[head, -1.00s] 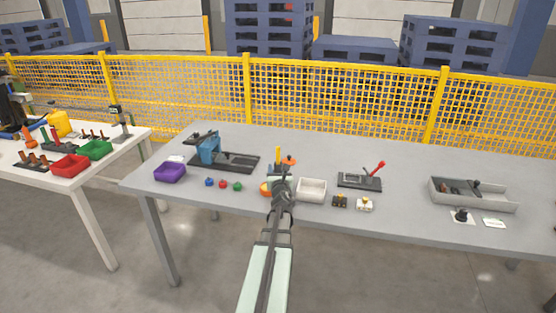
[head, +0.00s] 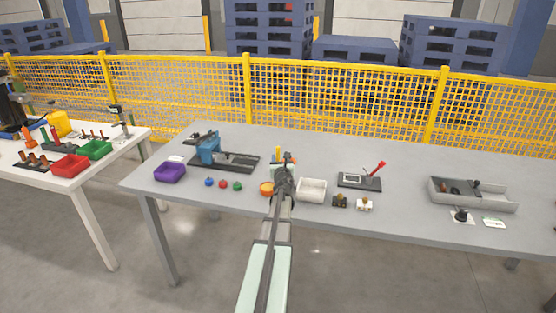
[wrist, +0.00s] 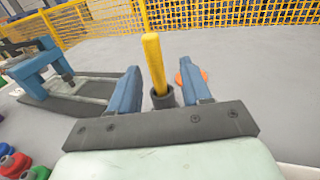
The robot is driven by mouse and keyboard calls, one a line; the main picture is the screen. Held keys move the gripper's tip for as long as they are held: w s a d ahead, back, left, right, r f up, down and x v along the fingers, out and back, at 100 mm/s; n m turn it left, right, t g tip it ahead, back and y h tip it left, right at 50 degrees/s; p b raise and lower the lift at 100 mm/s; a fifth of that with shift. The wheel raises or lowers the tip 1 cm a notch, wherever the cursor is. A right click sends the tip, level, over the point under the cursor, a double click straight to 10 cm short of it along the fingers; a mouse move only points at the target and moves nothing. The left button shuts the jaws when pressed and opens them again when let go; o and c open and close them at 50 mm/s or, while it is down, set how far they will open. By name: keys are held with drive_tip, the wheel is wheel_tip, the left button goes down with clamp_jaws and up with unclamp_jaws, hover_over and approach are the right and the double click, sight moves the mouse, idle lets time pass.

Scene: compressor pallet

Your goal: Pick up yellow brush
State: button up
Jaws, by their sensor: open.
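The yellow brush (wrist: 153,62) stands nearly upright in a small dark round holder (wrist: 163,98) in the wrist view. My gripper (wrist: 160,72) is open, with one blue finger on each side of the brush. The brush shows in the gap between the fingers, and I see no clear contact. In the head view a short piece of the yellow brush (head: 278,152) shows just behind my gripper (head: 284,163). The holder is mostly hidden there by my arm.
An orange part (wrist: 191,74) lies behind the right finger. A blue-and-black fixture (head: 210,150) stands to the left. A purple bin (head: 170,172) sits farther left on the grey table (head: 400,222).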

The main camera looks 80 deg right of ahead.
sight(278, 153)
drive_tip(key=x, duration=0.5)
drive_tip(key=shift+w+a+r, duration=0.15)
drive_tip(key=shift+w+r, duration=0.15)
drive_tip(key=shift+r, duration=0.05)
clamp_jaws()
